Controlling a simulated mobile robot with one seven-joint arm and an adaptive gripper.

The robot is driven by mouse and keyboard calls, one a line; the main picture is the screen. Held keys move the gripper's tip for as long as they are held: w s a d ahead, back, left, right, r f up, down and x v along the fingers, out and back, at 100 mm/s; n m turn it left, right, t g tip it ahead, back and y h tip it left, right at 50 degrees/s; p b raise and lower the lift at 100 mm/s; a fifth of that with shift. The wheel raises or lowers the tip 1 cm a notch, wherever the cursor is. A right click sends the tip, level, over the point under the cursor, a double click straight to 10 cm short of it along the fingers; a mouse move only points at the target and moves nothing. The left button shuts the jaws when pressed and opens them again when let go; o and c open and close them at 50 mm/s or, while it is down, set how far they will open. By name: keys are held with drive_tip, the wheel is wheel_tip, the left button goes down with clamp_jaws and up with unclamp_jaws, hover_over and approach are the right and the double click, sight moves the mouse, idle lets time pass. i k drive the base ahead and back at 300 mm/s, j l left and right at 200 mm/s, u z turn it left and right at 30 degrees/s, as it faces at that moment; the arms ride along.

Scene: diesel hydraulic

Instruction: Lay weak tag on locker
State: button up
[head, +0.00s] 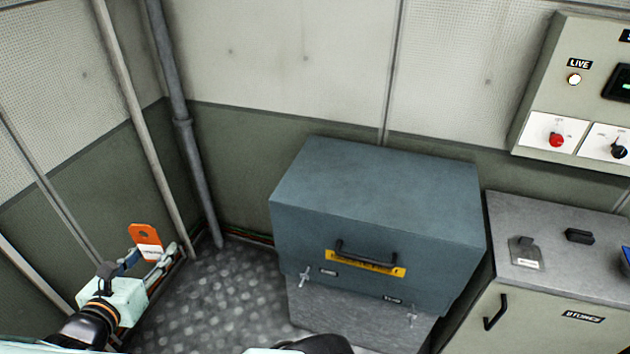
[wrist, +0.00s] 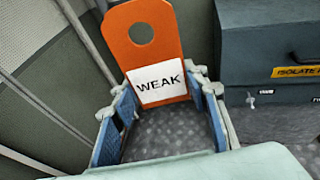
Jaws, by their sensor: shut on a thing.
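The weak tag (wrist: 158,38) is an orange plate with a hole near its top and a white label reading "WEAK". The same tag (head: 146,236) shows at the lower left of the head view. My gripper (wrist: 168,95) is shut on the tag's lower part, with its blue-padded fingers on either side. In the head view my gripper (head: 148,258) is left of the locker and apart from it. The locker (head: 380,185) is a blue-grey chest with a closed, bare top. Part of it shows at the right of the wrist view (wrist: 265,40).
A grey cabinet (head: 560,245) with a latch and a black block on top stands right of the locker. A control panel (head: 570,100) hangs above it. Vertical pipes (head: 185,130) run up the corner behind my gripper. Patterned floor (head: 225,300) lies clear between my gripper and the locker.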

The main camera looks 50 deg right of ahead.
sight(587, 261)
drive_tip(key=z, duration=2.2)
drive_tip(key=i+l, duration=0.2)
drive_tip(key=l, duration=0.2)
drive_tip(key=i+l+z, duration=0.1)
drive_tip(key=l, duration=0.3)
drive_tip(key=i+l+z, duration=0.1)
drive_tip(key=i+l, duration=0.2)
drive_tip(key=l, duration=0.1)
